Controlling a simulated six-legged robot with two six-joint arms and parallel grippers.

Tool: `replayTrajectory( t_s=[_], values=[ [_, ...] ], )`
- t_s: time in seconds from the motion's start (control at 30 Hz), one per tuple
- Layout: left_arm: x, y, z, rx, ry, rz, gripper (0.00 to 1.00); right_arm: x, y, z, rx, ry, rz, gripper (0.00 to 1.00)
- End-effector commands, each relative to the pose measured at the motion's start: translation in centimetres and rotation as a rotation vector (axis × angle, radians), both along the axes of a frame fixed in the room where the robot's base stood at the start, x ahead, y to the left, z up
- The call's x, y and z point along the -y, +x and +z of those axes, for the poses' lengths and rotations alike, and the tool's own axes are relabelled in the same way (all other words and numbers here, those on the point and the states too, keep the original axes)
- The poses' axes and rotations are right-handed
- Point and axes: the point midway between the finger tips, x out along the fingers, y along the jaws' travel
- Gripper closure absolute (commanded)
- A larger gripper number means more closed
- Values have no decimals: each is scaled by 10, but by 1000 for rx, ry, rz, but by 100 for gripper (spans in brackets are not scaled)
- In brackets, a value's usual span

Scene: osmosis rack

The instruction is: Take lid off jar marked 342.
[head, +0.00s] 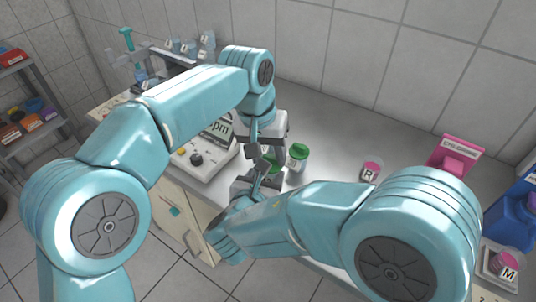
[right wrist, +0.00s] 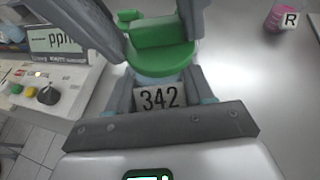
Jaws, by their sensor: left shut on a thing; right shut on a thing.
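The jar marked 342 (right wrist: 160,98) is in the right wrist view, its label facing my camera. My right gripper (right wrist: 160,100) is shut on its body, one finger on each side. The green lid (right wrist: 165,60) with its raised grip is at the jar's mouth; I cannot tell whether it is seated or slightly lifted. My left gripper (head: 259,152) comes from above and is shut on the lid, its fingers on either side of the raised grip. In the head view the lid (head: 273,161) shows partly, and the jar is mostly hidden by my grippers.
Another green-lidded jar (head: 297,157) stands close to the right. A meter reading ppm (head: 202,148) is at the left. The middle of the bench is clear.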

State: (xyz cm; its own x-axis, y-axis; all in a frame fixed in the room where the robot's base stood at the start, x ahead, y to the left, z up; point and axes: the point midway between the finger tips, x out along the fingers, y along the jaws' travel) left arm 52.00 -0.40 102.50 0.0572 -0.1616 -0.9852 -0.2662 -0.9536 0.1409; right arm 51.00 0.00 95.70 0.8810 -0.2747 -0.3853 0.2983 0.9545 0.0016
Motion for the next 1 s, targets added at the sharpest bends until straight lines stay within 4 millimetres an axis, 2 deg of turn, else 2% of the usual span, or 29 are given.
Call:
replayTrajectory(
  t_s=[0.23, 0.6, 0.83, 1.0],
  values=[
    [0, 0, 9, 1, -1, -1, 88, 0, 0, 0, -1, 0, 0, 100],
    [0, 0, 12, 2, -1, -1, 88, 0, 0, 0, -1, -1, 0, 100],
    [1, 1, 42, 5, -2, 0, 88, 0, 0, 0, -1, -1, 0, 100],
    [0, 0, 51, 1, 0, 0, 88, 0, 0, 0, 0, 0, 0, 100]
  ],
)
